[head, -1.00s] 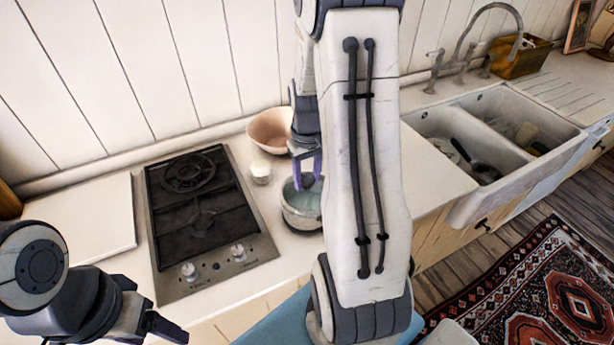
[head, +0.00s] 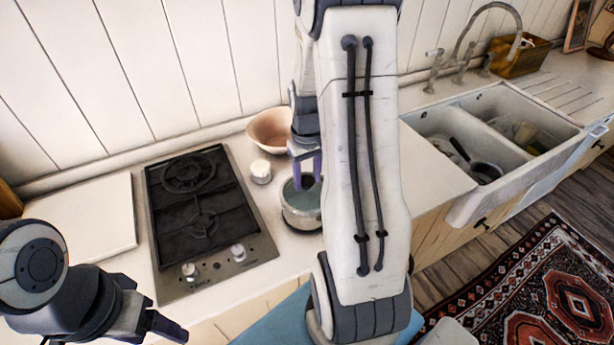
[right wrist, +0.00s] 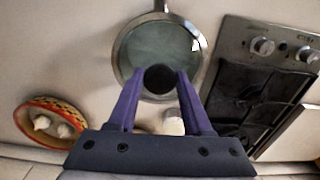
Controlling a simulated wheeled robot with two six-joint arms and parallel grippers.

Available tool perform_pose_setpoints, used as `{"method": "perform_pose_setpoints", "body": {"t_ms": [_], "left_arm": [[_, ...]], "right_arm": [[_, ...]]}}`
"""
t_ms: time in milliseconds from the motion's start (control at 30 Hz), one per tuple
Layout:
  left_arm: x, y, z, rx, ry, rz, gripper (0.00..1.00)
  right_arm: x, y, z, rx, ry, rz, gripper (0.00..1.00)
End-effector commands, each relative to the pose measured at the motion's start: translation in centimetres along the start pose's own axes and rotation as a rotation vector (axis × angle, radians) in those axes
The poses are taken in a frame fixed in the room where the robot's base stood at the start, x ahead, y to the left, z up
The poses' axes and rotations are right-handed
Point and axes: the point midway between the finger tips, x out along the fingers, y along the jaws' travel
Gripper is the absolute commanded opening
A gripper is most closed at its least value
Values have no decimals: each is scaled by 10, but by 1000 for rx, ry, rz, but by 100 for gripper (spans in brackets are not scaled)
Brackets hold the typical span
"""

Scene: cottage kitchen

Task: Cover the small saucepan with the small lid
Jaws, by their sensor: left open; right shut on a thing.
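The small saucepan (head: 302,218) stands on the counter just right of the hob. It also shows in the right wrist view (right wrist: 122,78), its handle pointing to the top. The small lid (right wrist: 150,45) looks like greenish glass with a dark round knob and lies over the pan's opening. My right gripper (head: 305,182) is shut on the knob, seen between the purple fingers (right wrist: 159,78) in the right wrist view. I cannot tell whether the lid touches the pan's rim. My left gripper (head: 165,328) is open and empty at the lower left, away from the pan.
A white jar (head: 261,172) and an orange-pink bowl (head: 268,131) stand close behind the pan. The bowl holds pale round things (right wrist: 42,123). The gas hob (head: 205,225) is bare. A double sink (head: 510,135) lies to the right, with a dark-handled pan in it.

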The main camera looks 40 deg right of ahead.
Motion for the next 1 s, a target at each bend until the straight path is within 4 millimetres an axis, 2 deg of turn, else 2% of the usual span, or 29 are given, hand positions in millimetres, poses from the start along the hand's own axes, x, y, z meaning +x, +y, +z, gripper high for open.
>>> {"method": "perform_pose_setpoints", "body": {"t_ms": [667,700,1000], "left_arm": [[8,-1,0,0,0,0,69],[7,0,0,0,0,0,69],[6,0,0,0,0,0,69]], "right_arm": [[10,0,0,0,0,0,0],[9,0,0,0,0,0,61],[9,0,0,0,-1,0,62]]}}
